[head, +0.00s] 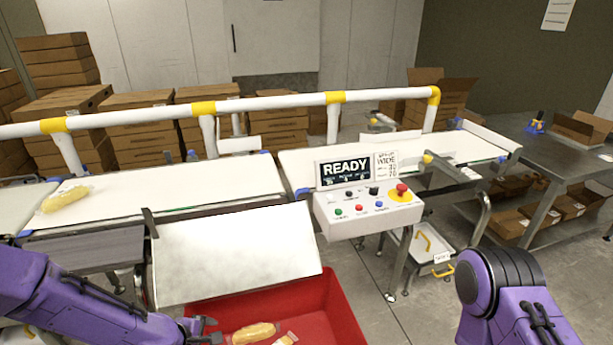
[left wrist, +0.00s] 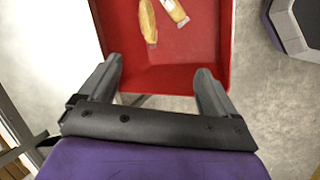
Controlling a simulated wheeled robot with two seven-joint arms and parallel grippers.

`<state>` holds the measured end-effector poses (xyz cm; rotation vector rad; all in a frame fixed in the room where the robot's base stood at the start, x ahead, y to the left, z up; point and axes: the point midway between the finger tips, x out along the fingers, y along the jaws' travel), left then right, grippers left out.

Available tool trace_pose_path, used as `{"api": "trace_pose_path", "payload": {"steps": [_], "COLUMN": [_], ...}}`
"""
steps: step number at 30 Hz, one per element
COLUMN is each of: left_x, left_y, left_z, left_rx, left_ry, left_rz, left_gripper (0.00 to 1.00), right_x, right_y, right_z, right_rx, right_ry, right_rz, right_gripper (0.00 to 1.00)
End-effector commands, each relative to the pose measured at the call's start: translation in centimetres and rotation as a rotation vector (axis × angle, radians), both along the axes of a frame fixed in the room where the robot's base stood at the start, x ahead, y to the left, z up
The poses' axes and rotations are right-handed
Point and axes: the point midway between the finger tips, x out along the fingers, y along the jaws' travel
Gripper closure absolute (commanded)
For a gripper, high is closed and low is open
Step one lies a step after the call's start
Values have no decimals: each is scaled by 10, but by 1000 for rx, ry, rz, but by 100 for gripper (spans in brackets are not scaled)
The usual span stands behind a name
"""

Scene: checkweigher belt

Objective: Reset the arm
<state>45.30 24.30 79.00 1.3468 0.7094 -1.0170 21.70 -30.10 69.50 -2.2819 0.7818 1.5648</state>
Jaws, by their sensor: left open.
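My left gripper (head: 208,331) comes in low from the left, at the left edge of the red bin (head: 340,308). In the left wrist view my left gripper (left wrist: 160,80) is open, with nothing between its fingers, and points toward the red bin (left wrist: 190,78). A wrapped bread loaf (head: 254,333) lies in the bin with a second packet (head: 286,340) beside it; the loaf (left wrist: 148,22) and the packet (left wrist: 176,12) also show in the left wrist view. My right arm shows at the lower right, but its gripper is out of the picture.
A tilted white chute plate (head: 237,255) stands above the bin. A loaf (head: 66,199) lies on the left belt (head: 130,193). The control panel (head: 368,212) reads READY. A white and yellow rail (head: 270,103) runs behind the belts. A steel table (head: 550,150) stands at right.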

Motion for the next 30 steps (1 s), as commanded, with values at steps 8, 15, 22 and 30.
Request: {"api": "trace_pose_path", "payload": {"steps": [8, 15, 22, 30], "left_x": [-117, -224, -236, -236], "left_y": [50, 60, 59, 59], "left_z": [-123, -185, -190, -190], "left_rx": [636, 754, 745, 745], "left_ry": [8, 169, 194, 193], "left_rz": [-437, -730, -749, -746], "left_gripper": [9, 9, 9, 9], "right_x": [0, 0, 0, 0], "right_y": [0, 0, 0, 0], "right_z": [-61, -95, -94, -94], "right_rx": [0, 0, 0, 0], "right_ry": [0, 0, 0, 0], "right_rz": [0, 0, 0, 0], "right_gripper": [100, 100, 100, 100]}}
